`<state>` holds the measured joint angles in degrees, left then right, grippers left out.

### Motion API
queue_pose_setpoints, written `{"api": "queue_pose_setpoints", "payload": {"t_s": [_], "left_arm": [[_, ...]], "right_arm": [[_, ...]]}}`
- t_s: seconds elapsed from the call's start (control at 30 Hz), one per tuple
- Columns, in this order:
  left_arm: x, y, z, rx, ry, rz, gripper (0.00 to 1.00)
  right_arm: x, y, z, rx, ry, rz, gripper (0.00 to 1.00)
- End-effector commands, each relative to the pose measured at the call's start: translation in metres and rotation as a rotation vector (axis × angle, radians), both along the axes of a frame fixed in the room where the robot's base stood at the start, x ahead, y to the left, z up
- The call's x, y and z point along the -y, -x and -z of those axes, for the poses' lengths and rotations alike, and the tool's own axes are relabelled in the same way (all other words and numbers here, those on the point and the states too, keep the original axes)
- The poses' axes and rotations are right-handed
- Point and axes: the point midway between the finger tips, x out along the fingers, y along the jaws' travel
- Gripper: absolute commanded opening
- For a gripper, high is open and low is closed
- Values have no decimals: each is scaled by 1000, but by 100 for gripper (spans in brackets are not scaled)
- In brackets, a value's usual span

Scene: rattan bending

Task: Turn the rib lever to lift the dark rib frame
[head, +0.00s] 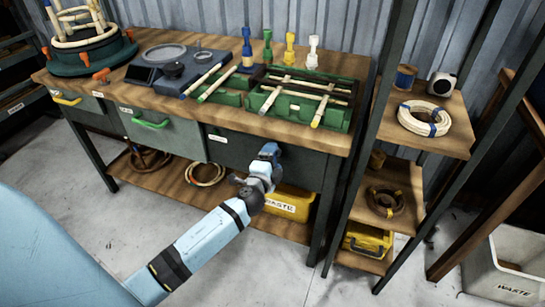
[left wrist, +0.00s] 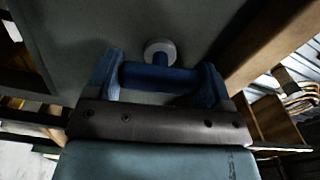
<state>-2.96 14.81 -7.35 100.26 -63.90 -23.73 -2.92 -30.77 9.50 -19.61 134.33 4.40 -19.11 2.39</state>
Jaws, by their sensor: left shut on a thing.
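The green fixture (head: 338,118) on the bench holds a dark rib frame (head: 340,86), with pale rattan sticks lying across it. My left gripper (head: 268,154) is at the dark front of the bench, below the fixture. In the left wrist view my gripper (left wrist: 158,78) is shut on a blue bar, the rib lever (left wrist: 158,79), with one finger at each side of it. The lever joins a pale round mount (left wrist: 160,51) on the dark panel. The head view hides most of the lever behind the gripper. My right gripper is in neither view.
A green-handled drawer (head: 152,130) is left of my gripper. A wooden shelf rack (head: 424,134) with coils stands close on the right. Several coloured posts (head: 290,48) stand behind the fixture.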

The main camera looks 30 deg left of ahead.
Motion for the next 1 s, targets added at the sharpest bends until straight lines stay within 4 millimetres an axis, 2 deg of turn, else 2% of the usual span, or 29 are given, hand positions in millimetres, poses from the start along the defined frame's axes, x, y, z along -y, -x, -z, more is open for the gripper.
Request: {"api": "queue_pose_setpoints", "payload": {"t_s": [0.3,0.93,0.97,1.0], "left_arm": [[0,0,0,-34,-143,0,51],[1,0,0,-44,-185,1,51],[1,0,0,-44,-185,1,81],[0,0,0,-44,-185,1,90]], "right_arm": [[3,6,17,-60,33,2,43],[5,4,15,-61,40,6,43],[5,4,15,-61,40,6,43],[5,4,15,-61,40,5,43]]}}
